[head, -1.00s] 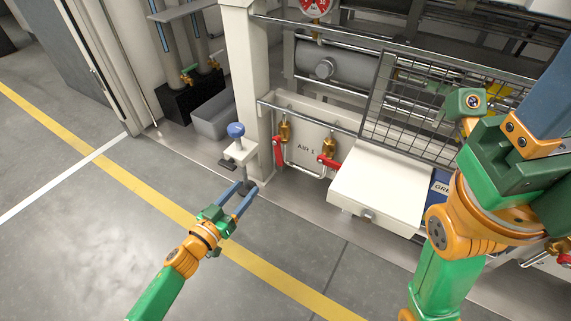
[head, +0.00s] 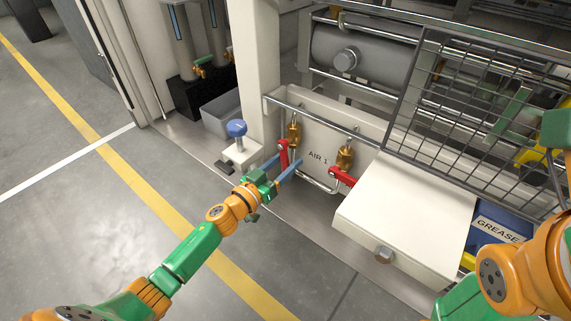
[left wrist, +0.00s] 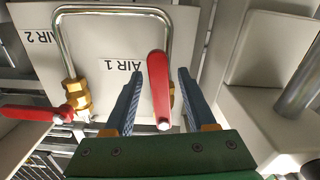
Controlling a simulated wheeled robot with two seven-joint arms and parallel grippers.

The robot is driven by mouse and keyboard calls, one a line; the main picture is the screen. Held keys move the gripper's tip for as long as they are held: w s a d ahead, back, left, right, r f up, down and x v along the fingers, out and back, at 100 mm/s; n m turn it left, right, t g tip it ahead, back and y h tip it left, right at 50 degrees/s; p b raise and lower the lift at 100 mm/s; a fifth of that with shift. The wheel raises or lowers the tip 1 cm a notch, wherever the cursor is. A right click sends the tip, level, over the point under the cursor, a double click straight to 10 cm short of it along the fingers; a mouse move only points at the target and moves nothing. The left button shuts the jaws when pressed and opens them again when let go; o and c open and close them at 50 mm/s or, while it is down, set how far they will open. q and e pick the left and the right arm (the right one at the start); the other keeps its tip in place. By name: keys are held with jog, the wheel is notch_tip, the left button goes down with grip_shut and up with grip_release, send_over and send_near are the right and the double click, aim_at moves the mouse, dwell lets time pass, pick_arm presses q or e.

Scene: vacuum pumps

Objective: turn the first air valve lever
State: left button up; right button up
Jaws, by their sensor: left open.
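A red lever (head: 283,153) hangs down from the left brass valve (head: 294,134) on the pale panel marked AIR 1 (head: 318,158). A second red lever (head: 341,177) on the right brass valve (head: 345,157) slants to the right. My left gripper (head: 282,167) is open at the left lever, its blue fingers reaching towards the panel. In the left wrist view the left lever (left wrist: 159,90) stands between the two open fingers, nearer the right one; contact cannot be told. The other lever (left wrist: 30,113) lies sideways at the left. My right gripper is out of view; only parts of my right arm show.
A blue-knobbed post (head: 237,130) stands just left of the gripper. A cream box (head: 400,212) juts out at right, with a blue GREASE container (head: 500,229) beside it. A metal rail (head: 320,118) runs above the valves. The floor in front is clear.

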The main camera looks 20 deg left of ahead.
pick_arm(q)
grip_shut()
dwell(1.3)
